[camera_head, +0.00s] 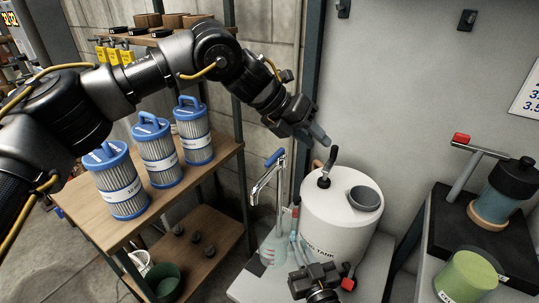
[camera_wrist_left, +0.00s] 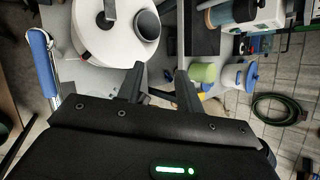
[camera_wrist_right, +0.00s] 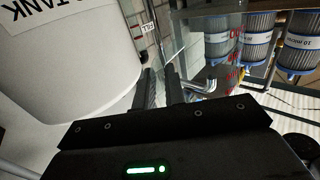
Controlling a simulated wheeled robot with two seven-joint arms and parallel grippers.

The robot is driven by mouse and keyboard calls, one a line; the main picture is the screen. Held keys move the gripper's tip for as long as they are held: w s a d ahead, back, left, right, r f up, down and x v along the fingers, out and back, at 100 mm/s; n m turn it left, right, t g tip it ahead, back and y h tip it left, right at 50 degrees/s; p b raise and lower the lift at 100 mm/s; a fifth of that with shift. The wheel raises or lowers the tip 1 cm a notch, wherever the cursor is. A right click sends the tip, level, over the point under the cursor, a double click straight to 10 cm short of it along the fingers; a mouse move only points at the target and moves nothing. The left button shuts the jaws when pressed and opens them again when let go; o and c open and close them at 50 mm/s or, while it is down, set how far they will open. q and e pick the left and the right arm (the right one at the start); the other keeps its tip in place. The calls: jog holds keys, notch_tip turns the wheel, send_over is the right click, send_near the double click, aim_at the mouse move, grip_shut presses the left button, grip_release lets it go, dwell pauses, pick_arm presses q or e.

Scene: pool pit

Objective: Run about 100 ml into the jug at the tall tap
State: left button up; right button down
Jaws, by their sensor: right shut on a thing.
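The tall tap (camera_head: 268,181), silver with a blue lever (camera_head: 275,157), stands left of the white tank (camera_head: 340,215). The lever also shows at the left of the left wrist view (camera_wrist_left: 40,52). The clear jug (camera_head: 271,250) is below the tap's spout; whether it is exactly under the outlet, I cannot tell. Its red markings show in the right wrist view (camera_wrist_right: 236,35). My right gripper (camera_head: 298,258) is shut on the jug, at its right side. I cannot make out any water level. My left gripper (camera_head: 315,132) is open and empty, above and right of the blue lever.
The tank has a black top handle (camera_head: 327,167) and a grey cup (camera_head: 366,198), close below my left gripper. Blue-capped filter cartridges (camera_head: 157,150) stand on a wooden shelf at left. A green container (camera_head: 468,277) and a pump (camera_head: 508,188) are at right.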

aim_at(271, 159)
pick_arm(q)
jog(key=w+a+r+n+t+y, duration=0.1)
jog(key=a+t+y, duration=0.15)
jog(key=a, duration=0.35)
jog(key=w+a+r+t+y, duration=0.1)
jog(key=w+a+r+y, duration=0.1)
jog(key=a+y, duration=0.3)
jog(key=shift+h, duration=0.55)
jog(key=x, duration=1.2)
jog(key=shift+s+a+f, duration=0.2)
jog(key=shift+f, duration=0.1)
grip_shut()
